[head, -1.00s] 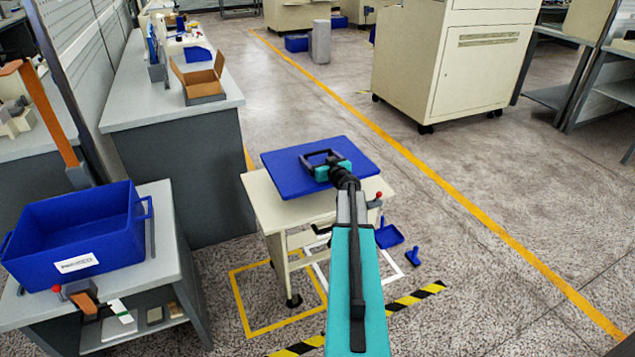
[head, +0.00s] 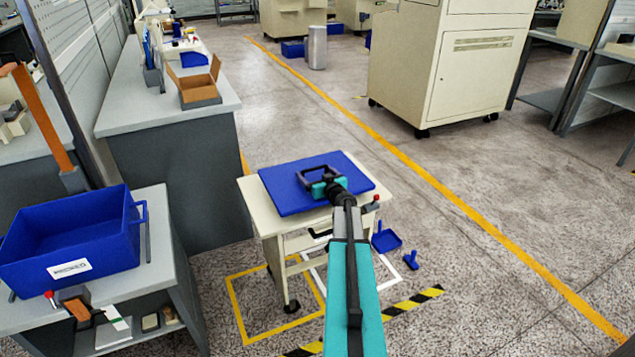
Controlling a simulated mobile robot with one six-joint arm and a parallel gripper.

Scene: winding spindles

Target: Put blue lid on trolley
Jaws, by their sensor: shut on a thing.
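The blue lid (head: 283,195) is a flat rectangle over the top of the beige trolley (head: 257,212). It covers most of the trolley top, with a strip of the top showing at the left and right. From this view I cannot tell whether the lid touches the top or is slightly above it. My gripper (head: 321,178) is shut on the lid, at the dark handle in its middle. The fingertips are partly hidden by the gripper's own body.
An open blue crate (head: 70,262) stands on the grey bench at the left. A grey workbench with a cardboard box (head: 199,85) stands behind it. A blue dustpan (head: 386,241) lies on the floor right of the trolley. The floor further right is clear up to a tall beige cabinet (head: 455,70).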

